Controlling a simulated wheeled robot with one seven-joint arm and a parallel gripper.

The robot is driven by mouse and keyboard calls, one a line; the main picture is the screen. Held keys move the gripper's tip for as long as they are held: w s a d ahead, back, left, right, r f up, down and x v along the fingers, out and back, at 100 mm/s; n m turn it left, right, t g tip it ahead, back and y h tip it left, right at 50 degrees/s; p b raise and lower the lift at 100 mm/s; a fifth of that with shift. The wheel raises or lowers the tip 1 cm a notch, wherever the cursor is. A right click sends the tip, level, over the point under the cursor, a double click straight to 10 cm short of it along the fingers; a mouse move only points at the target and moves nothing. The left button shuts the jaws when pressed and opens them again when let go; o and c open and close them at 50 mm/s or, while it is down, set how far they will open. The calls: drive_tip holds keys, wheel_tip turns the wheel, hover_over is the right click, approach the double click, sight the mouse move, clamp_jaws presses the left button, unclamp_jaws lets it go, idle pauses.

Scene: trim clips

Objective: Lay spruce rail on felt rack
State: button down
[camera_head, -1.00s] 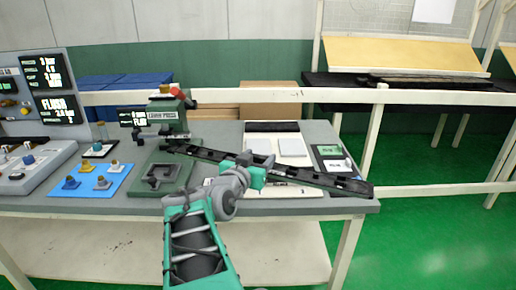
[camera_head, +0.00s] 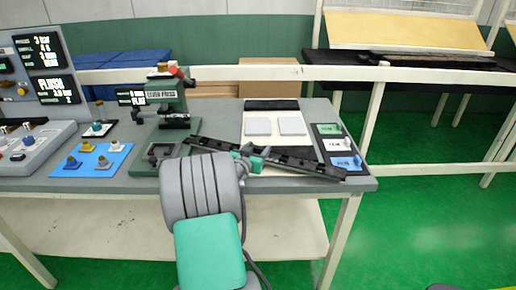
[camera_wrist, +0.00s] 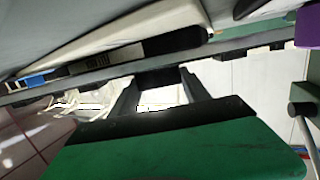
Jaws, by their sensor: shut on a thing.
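The spruce rail (camera_head: 305,166) is a long dark bar with evenly spaced marks. It lies slantwise across the bench in the head view, its right end nearer the front edge. My gripper (camera_head: 250,160) is shut around its middle, partly behind my arm. In the wrist view my gripper's fingers (camera_wrist: 160,84) reach to the rail, which crosses the picture as a dark strip (camera_wrist: 232,46). I cannot tell whether the rail touches the bench. A black-topped stand (camera_head: 340,63) with a yellow sloped board at the back right may be the felt rack; I cannot be sure.
A green lever press (camera_head: 166,100) stands left of the rail. A blue mat (camera_head: 92,160) with small clips lies farther left. White pads (camera_head: 258,127) and a card holder (camera_head: 340,143) lie behind the rail. A white railing (camera_head: 430,74) runs behind the bench. Green floor is open at right.

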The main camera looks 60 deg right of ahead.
drive_tip(key=shift+b, duration=0.35)
drive_tip(key=c, duration=0.5)
unclamp_jaws()
drive_tip(key=shift+r+p, duration=0.3)
drive_tip(key=shift+p, duration=0.15)
drive_tip(key=a, duration=0.4)
drive_tip(key=a+r+b, duration=0.1)
drive_tip(key=a, duration=0.3)
drive_tip(key=s+a, duration=0.1)
drive_tip(key=a, duration=0.3)
drive_tip(key=shift+r+b, duration=0.25)
drive_tip(key=shift+b, duration=0.15)
